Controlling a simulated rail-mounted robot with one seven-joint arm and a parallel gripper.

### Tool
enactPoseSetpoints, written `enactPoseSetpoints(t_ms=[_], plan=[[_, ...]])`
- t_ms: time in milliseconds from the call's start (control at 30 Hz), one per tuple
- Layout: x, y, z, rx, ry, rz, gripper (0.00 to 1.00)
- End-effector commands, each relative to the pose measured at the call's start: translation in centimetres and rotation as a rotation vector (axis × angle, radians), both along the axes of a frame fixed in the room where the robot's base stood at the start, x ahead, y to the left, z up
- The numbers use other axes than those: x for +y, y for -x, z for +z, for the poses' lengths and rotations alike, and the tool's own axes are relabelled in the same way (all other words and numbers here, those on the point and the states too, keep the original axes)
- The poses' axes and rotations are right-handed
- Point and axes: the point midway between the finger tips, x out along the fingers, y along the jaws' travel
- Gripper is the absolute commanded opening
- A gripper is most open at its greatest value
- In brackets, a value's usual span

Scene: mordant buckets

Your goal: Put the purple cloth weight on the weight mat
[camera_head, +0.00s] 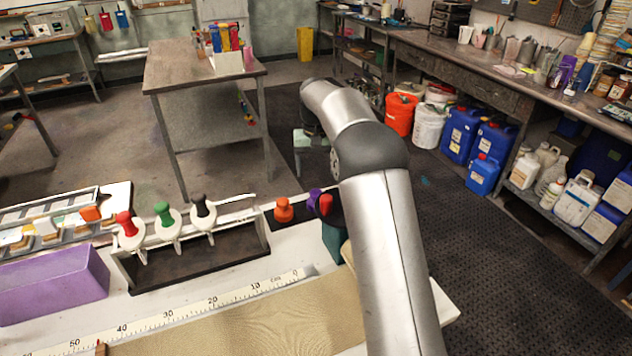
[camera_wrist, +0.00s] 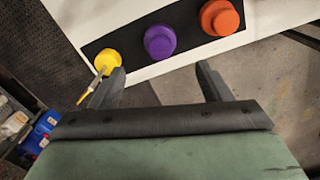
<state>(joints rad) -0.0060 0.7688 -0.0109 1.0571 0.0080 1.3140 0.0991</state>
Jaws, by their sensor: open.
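The purple cloth weight (camera_wrist: 159,42) sits on a black strip (camera_wrist: 131,47), between a yellow weight (camera_wrist: 107,62) and an orange weight (camera_wrist: 219,17). In the head view the purple weight (camera_head: 314,198) is partly covered by a red-topped thing; the orange weight (camera_head: 284,210) is clear. I cannot tell whether this black strip is the weight mat. My gripper (camera_wrist: 161,69) is open and empty. Its two dark fingers stand apart beyond the table's far edge, with the purple weight between them in the picture. The fingers look clear of it.
A rack (camera_head: 190,258) holds red, green and black-handled tools. A teal block (camera_head: 333,243) stands by the purple weight. A tan cloth (camera_head: 250,325) lies beside a ruler (camera_head: 190,313). A purple box (camera_head: 53,284) is at left. My arm covers the table's right side.

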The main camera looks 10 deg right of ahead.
Motion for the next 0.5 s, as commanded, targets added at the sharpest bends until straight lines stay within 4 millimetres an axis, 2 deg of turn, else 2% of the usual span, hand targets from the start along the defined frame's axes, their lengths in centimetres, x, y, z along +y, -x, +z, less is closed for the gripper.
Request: enactPoseSetpoints(t_ms=[267, 367, 467, 500], plan=[[0.0, 0.7, 1.4, 0.0, 0.0, 0.001, 0.71], [0.0, 2.9, 3.0, -0.008, -0.001, 0.008, 0.71], [0.0, 7.4, 5.2, -0.016, -0.002, 0.02, 0.71], [0.0, 9.8, 5.9, -0.021, -0.002, 0.026, 0.71]])
